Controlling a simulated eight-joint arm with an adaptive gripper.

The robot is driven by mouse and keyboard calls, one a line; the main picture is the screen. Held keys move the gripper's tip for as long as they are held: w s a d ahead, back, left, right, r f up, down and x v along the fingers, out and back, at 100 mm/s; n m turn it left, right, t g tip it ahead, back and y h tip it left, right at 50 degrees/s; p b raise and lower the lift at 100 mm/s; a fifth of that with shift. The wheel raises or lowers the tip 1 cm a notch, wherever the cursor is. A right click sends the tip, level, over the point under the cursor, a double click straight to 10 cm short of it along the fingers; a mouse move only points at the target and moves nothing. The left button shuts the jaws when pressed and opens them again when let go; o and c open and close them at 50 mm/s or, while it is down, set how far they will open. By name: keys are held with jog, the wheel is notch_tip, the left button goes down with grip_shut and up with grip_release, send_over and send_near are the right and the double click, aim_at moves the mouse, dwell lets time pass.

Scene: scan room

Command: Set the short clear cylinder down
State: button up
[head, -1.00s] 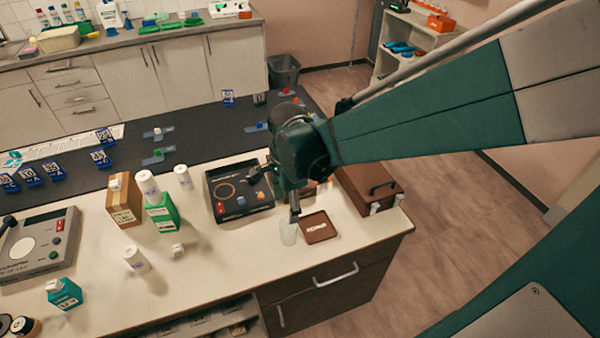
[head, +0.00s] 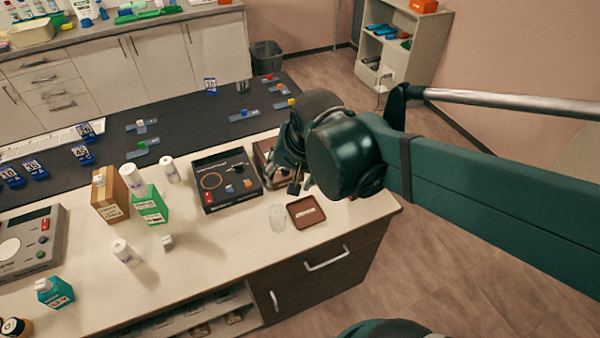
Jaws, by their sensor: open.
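The short clear cylinder (head: 277,218) is on the pale counter, just left of a small brown tray (head: 292,222). It is faint and see-through, and I cannot tell for sure whether it stands upright. My gripper (head: 300,188) is open above the counter, behind the cylinder and the tray in the picture and apart from both. Nothing shows between its fingers. My wrist hides part of the counter behind it.
A black tray (head: 207,207) with small blocks lies left of my gripper. A brown box (head: 263,158) is partly hidden behind my gripper. White bottles (head: 125,252), a green-and-white carton (head: 150,215) and a brown carton (head: 103,207) stand further left.

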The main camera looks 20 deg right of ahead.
jog(key=shift+s+d+r+n+t, duration=0.2)
jog(key=shift+s+r+n+t, duration=0.4)
jog(key=shift+n, duration=0.6)
jog(key=shift+s+d+r+n+t, duration=0.25)
jog(key=shift+s+r+n, duration=0.55)
jog(key=shift+n, duration=0.4)
jog(key=shift+s+d+r+n+t, duration=0.15)
jog(key=shift+s+r+n+t, duration=0.4)
jog(key=shift+n, duration=0.65)
jog(key=shift+s, duration=0.15)
